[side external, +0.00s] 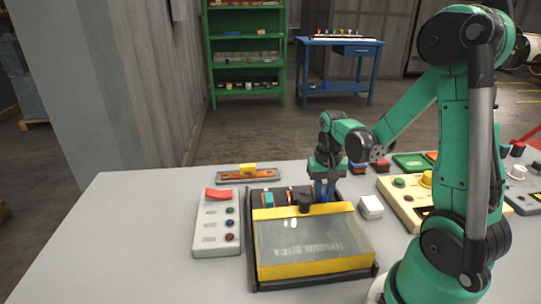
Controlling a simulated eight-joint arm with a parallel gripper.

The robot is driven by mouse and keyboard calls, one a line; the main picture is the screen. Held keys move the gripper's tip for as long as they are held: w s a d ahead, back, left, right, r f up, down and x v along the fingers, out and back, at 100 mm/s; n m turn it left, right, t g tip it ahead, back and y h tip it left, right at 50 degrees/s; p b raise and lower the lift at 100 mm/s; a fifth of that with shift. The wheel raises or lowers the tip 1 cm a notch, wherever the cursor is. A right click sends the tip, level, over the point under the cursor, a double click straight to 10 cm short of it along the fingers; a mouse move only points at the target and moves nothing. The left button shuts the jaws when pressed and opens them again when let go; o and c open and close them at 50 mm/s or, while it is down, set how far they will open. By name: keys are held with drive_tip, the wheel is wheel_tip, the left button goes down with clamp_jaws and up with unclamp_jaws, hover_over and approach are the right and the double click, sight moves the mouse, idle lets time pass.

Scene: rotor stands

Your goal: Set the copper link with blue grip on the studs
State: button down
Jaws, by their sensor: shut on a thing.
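My gripper (321,193) points down over the back right part of a black case (249,262). It is shut on a small blue piece (321,188), which looks like the blue grip of the copper link. The copper part below is hidden by the gripper and the case's cover. I cannot tell whether the link touches the studs. Along the back of the case, a teal block (268,199) and small copper-orange parts (290,195) show. A black knob (304,201) is just left of my gripper.
A clear cover with yellow edges (315,268) lies over the case's front. A tray (222,179) with a yellow-gripped copper piece (248,169) lies behind. A control box (215,240) is left; a white block (371,207) and cream panel (400,203) are right. The table's front left is clear.

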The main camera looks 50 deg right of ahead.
drive_tip(key=shift+c, duration=0.7)
unclamp_jaws()
drive_tip(key=shift+r, duration=3.95)
drive_tip(key=a+r+n+t, duration=0.1)
drive_tip(key=a+n+t, duration=0.1)
drive_tip(key=a, duration=0.2)
drive_tip(key=w+a+n+t, duration=0.1)
drive_tip(key=a+n+t, duration=0.1)
drive_tip(key=a, duration=0.3)
drive_tip(key=w+a+r+n+t, duration=0.1)
drive_tip(key=a+n+t, duration=0.1)
drive_tip(key=a+n, duration=0.2)
drive_tip(key=shift+a+r+t, duration=0.3)
drive_tip(key=shift+a+r, duration=0.05)
drive_tip(key=shift+a, duration=0.25)
drive_tip(key=shift+a+n+t, duration=0.3)
drive_tip(key=shift+a+n, duration=0.15)
drive_tip(key=shift+n, duration=0.05)
